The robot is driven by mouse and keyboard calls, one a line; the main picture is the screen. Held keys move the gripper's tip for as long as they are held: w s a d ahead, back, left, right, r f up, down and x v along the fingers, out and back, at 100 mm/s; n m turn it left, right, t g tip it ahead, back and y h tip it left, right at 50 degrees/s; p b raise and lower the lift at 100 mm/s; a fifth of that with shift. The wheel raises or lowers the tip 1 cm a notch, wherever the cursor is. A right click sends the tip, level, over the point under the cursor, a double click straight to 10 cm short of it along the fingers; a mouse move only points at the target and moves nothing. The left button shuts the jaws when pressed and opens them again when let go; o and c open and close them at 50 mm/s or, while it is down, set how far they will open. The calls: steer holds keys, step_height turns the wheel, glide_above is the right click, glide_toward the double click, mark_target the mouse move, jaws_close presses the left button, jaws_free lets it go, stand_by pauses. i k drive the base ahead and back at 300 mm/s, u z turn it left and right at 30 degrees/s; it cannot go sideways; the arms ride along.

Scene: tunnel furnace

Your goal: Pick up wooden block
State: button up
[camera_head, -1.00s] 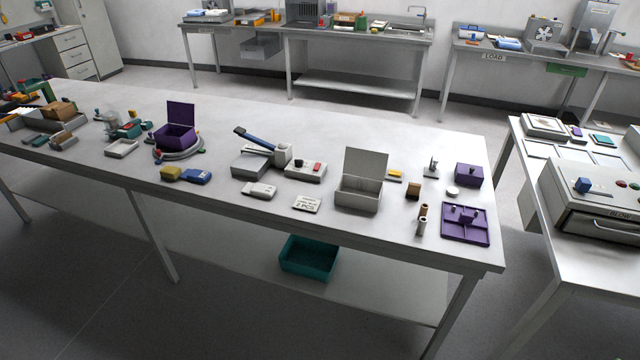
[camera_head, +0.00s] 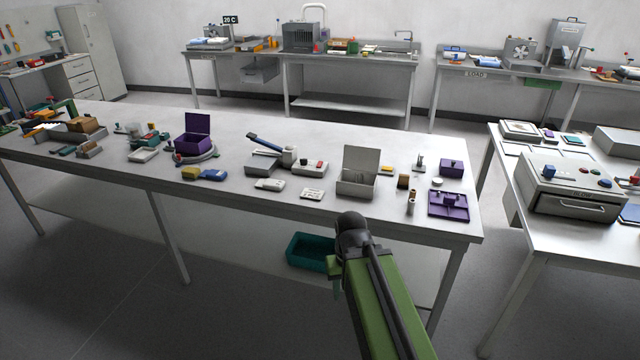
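A small brown block (camera_head: 403,181), which looks like wood, stands near the right end of the long table (camera_head: 240,133). It is right of the open grey box (camera_head: 358,186) and left of the purple tray. A larger brown block (camera_head: 86,125) lies among grey parts at the table's left end. My green arm with a dark joint reaches up from the lower right, in front of the table edge.
A purple tray (camera_head: 448,205), a purple box (camera_head: 451,167) and small brown cylinders (camera_head: 411,202) stand close to the small block. A side table with an oven (camera_head: 568,187) stands at right.

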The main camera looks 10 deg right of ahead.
mark_target(403, 182)
steer(key=u, duration=0.3)
steer(key=i, duration=1)
steer(key=u, duration=0.15)
steer(key=k, duration=0.85)
steer(key=z, duration=0.25)
steer(key=i, duration=0.45)
steer(key=u, duration=0.1)
